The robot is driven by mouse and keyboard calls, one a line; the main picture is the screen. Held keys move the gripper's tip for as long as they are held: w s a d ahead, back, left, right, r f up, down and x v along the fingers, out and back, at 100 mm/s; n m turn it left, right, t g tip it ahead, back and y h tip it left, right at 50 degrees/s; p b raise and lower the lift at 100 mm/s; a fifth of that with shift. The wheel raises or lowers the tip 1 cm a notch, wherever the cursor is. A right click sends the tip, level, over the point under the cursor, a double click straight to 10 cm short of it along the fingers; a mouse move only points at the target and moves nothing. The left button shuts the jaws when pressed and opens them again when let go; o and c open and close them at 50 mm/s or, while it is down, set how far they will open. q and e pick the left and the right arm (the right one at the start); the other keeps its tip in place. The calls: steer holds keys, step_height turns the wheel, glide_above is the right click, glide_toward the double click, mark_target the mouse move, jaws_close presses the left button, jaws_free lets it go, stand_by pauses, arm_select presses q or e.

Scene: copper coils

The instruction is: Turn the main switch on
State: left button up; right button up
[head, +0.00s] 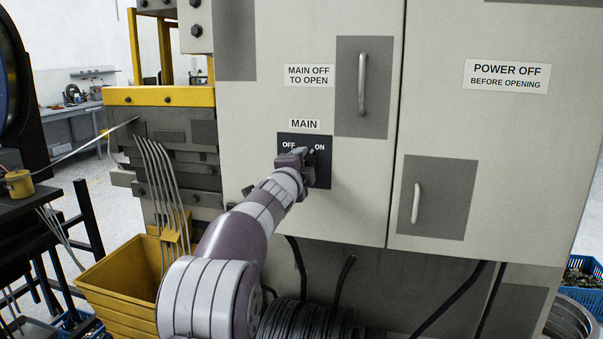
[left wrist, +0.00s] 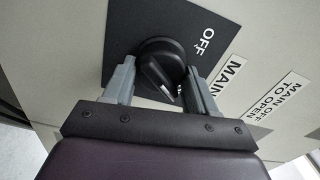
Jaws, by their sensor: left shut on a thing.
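The main switch is a round black knob (left wrist: 165,62) on a dark plate (head: 323,176) marked OFF and ON, under the MAIN label (head: 304,124) on the grey cabinet. My left gripper (head: 303,158) is at the plate and hides most of the knob in the head view. In the left wrist view, the two fingers of my left gripper (left wrist: 160,78) stand on either side of the knob, shut on it. A pale line on the knob's handle points down and right in that view, away from the OFF word. The ON word is hidden there. My right gripper is not in view.
Cabinet door handles (head: 362,84) (head: 416,203) stand out right of the switch. A yellow bin (head: 125,275) and a machine with bent rods (head: 165,180) are at the left. Black cables (head: 455,303) and a black coil (head: 305,320) lie below the cabinet.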

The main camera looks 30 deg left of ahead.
arm_select(q)
steer(key=shift+f+m, duration=0.1)
steer(key=shift+m, duration=0.6)
steer(key=shift+b, duration=0.3)
steer(key=o, duration=1)
steer(key=shift+o, duration=0.2)
steer(key=b+v, duration=0.2)
steer(key=v, duration=1)
steer(key=shift+s, duration=0.35)
